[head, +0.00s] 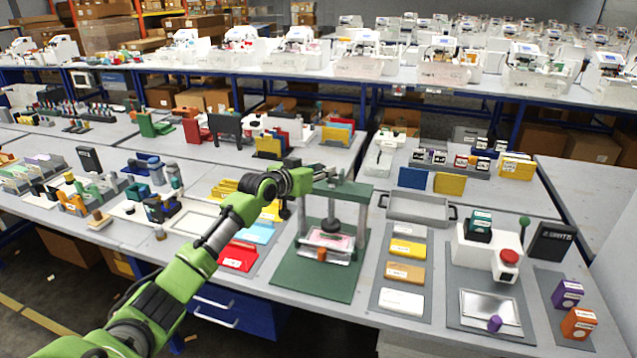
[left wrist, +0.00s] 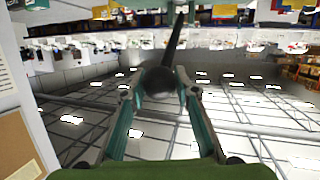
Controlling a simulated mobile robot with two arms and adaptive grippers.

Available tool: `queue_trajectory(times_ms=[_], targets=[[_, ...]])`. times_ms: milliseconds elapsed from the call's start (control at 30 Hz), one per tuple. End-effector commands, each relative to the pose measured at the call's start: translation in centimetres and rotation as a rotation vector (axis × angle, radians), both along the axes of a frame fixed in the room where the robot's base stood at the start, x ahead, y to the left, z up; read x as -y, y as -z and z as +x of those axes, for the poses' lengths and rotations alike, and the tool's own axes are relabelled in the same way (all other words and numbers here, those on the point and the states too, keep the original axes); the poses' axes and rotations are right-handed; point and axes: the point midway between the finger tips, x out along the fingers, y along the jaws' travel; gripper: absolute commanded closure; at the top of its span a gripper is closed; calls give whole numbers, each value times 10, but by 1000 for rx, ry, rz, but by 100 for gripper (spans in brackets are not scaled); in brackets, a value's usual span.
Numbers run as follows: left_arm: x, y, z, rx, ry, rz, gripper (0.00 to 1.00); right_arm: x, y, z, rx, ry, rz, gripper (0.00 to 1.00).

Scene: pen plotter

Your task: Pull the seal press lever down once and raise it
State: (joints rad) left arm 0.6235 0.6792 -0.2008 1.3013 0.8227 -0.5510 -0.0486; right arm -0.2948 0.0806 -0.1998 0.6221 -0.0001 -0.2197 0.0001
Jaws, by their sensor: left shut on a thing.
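The seal press stands on a green base (head: 318,284) near the table's front, with a green frame top (head: 352,192) and a grey vertical ram over a plate. A pink and white piece (head: 327,241) lies on the plate, with a small orange block (head: 321,255) at its front. My left gripper (head: 328,174) is at the top left of the press, level with the frame top. My right gripper is not in view.
A red folder (head: 237,257) lies left of the press. A board with yellow, tan and white blocks (head: 402,301) lies to its right. A grey tray (head: 418,208) is behind that board. A white device with a red knob (head: 509,258) stands farther right.

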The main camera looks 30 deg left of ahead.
Motion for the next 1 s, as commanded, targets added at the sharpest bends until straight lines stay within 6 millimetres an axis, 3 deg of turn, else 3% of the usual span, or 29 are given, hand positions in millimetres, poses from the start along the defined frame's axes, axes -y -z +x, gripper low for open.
queue_trajectory(times_ms=[33, 200, 767, 800, 867, 1000], targets=[[-2, -11, 4, 13, -3, 1, 100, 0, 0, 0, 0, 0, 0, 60], [-4, -19, 10, 12, -3, 0, 100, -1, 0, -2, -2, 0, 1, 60], [-5, -24, 14, 11, -2, 1, 100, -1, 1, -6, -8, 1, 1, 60], [-5, -24, 14, 11, -2, 1, 70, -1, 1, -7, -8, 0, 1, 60], [-5, -24, 14, 10, -2, 1, 55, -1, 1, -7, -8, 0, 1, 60], [-4, -22, 14, 7, -2, 1, 55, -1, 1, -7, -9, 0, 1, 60]])
